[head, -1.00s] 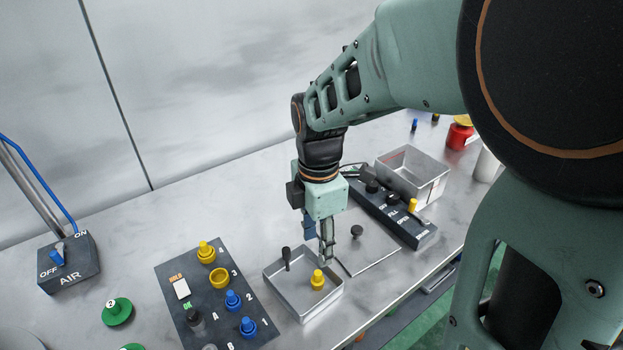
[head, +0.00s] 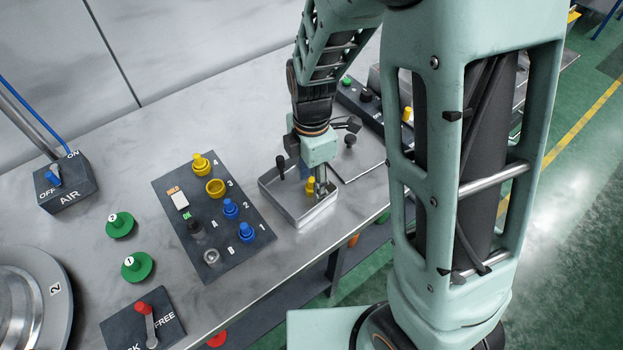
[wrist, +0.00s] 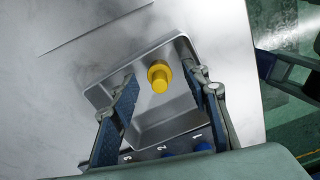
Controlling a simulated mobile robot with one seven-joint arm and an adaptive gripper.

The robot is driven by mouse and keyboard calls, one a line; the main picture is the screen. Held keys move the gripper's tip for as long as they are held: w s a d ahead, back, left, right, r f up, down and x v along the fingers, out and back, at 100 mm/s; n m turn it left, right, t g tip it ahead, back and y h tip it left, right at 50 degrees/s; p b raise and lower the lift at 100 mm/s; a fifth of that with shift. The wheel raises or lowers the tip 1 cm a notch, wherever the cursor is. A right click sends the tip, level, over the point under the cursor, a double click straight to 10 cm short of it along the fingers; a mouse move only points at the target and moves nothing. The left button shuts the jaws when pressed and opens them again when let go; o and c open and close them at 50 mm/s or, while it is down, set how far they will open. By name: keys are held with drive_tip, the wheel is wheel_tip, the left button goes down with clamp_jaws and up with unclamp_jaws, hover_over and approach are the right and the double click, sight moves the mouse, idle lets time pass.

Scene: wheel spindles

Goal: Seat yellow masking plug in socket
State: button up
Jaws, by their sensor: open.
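The yellow masking plug (head: 311,184) stands in a shallow metal tray (head: 268,196) on the bench. My gripper (head: 319,190) is over the right side of the tray, beside the plug in the head view. In the wrist view the plug (wrist: 159,77) shows between the two open fingers of my gripper (wrist: 159,72), with a gap on each side. I cannot tell how high the fingertips are above it. On the dark plate (head: 236,256), the yellow socket at number 3 (head: 215,187) looks empty.
On the same plate are a yellow plug at 4 (head: 201,164), blue plugs at 2 (head: 230,208) and 1 (head: 246,232), and a black knob (head: 193,225). Green knobs (head: 120,225) lie left.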

drive_tip(key=c, duration=1)
drive_tip(key=shift+r, duration=0.1)
drive_tip(key=shift+c, duration=0.2)
